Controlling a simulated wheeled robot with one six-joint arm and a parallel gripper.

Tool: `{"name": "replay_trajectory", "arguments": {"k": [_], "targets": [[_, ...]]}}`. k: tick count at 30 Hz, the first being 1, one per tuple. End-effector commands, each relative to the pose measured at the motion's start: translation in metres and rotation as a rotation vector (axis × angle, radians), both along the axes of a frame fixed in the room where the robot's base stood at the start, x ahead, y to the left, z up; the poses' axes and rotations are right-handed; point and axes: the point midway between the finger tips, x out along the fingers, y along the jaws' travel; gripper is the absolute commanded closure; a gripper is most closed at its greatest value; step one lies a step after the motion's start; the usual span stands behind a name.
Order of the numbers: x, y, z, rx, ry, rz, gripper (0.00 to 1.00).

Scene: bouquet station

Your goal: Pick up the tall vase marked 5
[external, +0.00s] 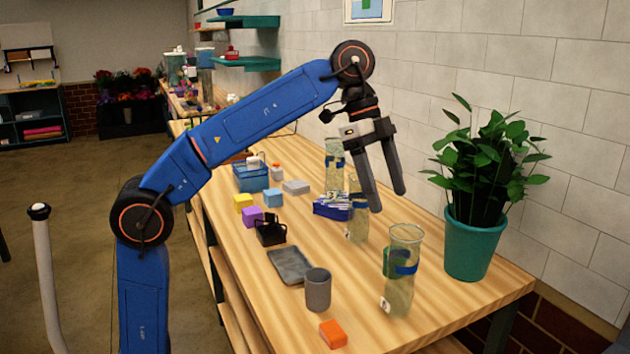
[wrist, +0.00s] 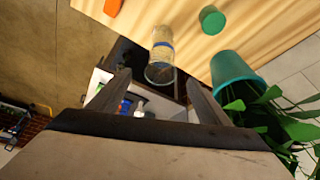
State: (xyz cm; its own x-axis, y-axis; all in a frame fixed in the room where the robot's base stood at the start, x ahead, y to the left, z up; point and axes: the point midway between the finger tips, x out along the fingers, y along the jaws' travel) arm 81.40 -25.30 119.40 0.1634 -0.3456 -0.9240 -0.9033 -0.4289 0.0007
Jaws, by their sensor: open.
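Several tall clear vases with blue bands stand upright on the wooden table: a front one (external: 405,285), a middle one (external: 357,222) and a back one (external: 334,150). The front vase has a small white tag low on its side; I cannot read a number on any vase. My gripper (external: 388,198) is open and empty, its fingers pointing down above the table, higher than the front vase and apart from it in the picture. In the wrist view a blue-banded vase (wrist: 162,48) shows just beyond and between the open fingertips (wrist: 158,80). Which vase bears the 5 cannot be told.
A teal pot (external: 472,245) with a leafy plant stands right of the front vase. A grey cup (external: 318,290), grey tray (external: 289,266), orange block (external: 333,333) and black holder (external: 270,232) lie left. A green cylinder (wrist: 212,18) stands near the vase.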

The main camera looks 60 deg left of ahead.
Motion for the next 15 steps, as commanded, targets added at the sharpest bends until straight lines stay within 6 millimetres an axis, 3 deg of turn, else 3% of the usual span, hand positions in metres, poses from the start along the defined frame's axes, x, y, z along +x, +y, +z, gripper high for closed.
{"name": "replay_trajectory", "arguments": {"k": [9, 15], "targets": [[0.009, -0.02, -0.053, 0.0, 0.002, -0.001, 0.29], [0.014, -0.029, -0.079, 0.0, 0.0, 0.0, 0.29]]}}
